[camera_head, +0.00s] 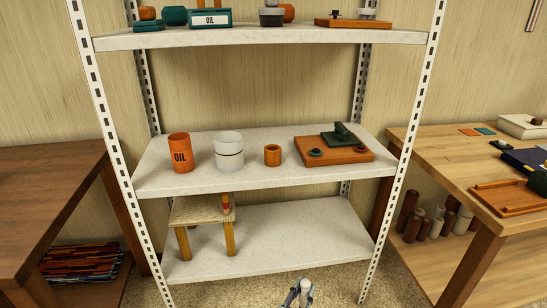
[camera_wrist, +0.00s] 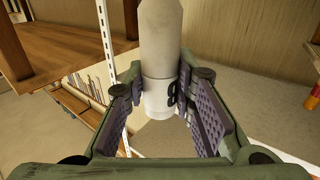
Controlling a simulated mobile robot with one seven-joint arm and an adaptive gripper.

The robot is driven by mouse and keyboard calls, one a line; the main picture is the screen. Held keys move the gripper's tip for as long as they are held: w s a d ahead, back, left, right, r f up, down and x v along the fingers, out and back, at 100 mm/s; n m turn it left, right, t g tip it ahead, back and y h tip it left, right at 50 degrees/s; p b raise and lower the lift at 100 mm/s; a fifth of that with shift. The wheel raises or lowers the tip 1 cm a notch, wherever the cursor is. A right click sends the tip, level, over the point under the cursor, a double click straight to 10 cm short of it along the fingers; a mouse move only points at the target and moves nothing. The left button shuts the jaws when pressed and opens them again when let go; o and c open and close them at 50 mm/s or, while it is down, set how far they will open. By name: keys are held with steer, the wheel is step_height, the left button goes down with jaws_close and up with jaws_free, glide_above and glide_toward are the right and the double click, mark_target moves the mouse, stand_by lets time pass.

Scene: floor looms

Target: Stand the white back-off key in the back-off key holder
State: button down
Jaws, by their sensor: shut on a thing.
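The white back-off key (camera_wrist: 160,38) is a pale, rounded bar with a lighter band and a black mark at its lower end. My gripper (camera_wrist: 158,82) is shut on it, with a finger on each side in the wrist view. In the head view the gripper (camera_head: 300,294) shows only partly at the bottom edge, in front of the shelves and apart from them. I cannot tell for sure which thing is the back-off key holder.
The middle shelf (camera_head: 250,182) also bears an orange board with a green piece (camera_head: 334,150). Its front strip is bare. A stool (camera_head: 203,212) stands on the lower shelf (camera_head: 290,240). Brown tables flank the rack, and white posts (camera_head: 105,130) edge it.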

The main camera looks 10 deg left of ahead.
step_height(320, 180, down, 9)
steer(key=s+n+y, duration=0.2)
steer(key=n+y, duration=0.1)
steer(key=y, duration=0.2)
steer(key=shift+t, duration=0.4)
steer(key=shift+d+n, duration=0.2)
steer(key=shift+n, duration=0.1)
